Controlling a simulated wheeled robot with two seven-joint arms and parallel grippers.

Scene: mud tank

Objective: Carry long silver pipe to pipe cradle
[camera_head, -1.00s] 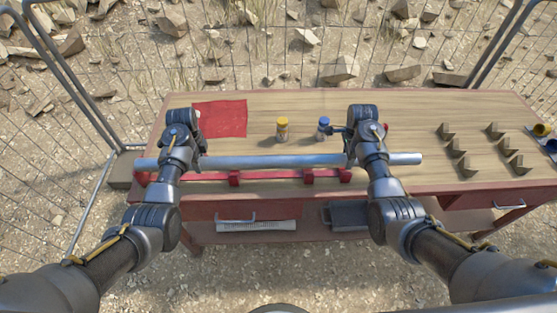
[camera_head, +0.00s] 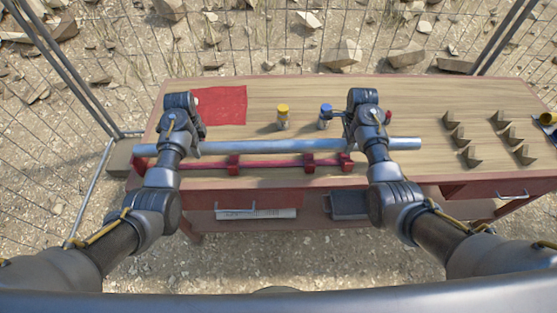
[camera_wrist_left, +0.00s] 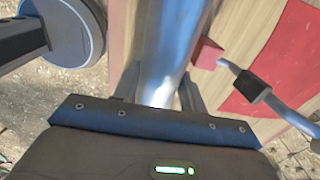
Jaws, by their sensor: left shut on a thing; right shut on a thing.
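The long silver pipe (camera_head: 270,146) lies crosswise in front of me, level, with both ends sticking out past my grippers. My left gripper (camera_head: 192,151) is shut on it near its left end; the pipe also runs between the fingers in the left wrist view (camera_wrist_left: 175,45). My right gripper (camera_head: 352,142) is shut on it nearer its right end, its fingers partly hidden by the wrist. How high the pipe is above the table is hard to tell. Several small wooden V-shaped blocks (camera_head: 467,157), probably the pipe cradle, stand in two rows on the table's right side.
A red bar clamp (camera_head: 270,164) lies along the table's front edge, nearer me than the pipe. A red cloth (camera_head: 221,106), a yellow-capped jar (camera_head: 283,117) and a blue-capped bottle (camera_head: 325,117) are behind the pipe. The wooden table (camera_head: 420,98) is clear at the back.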

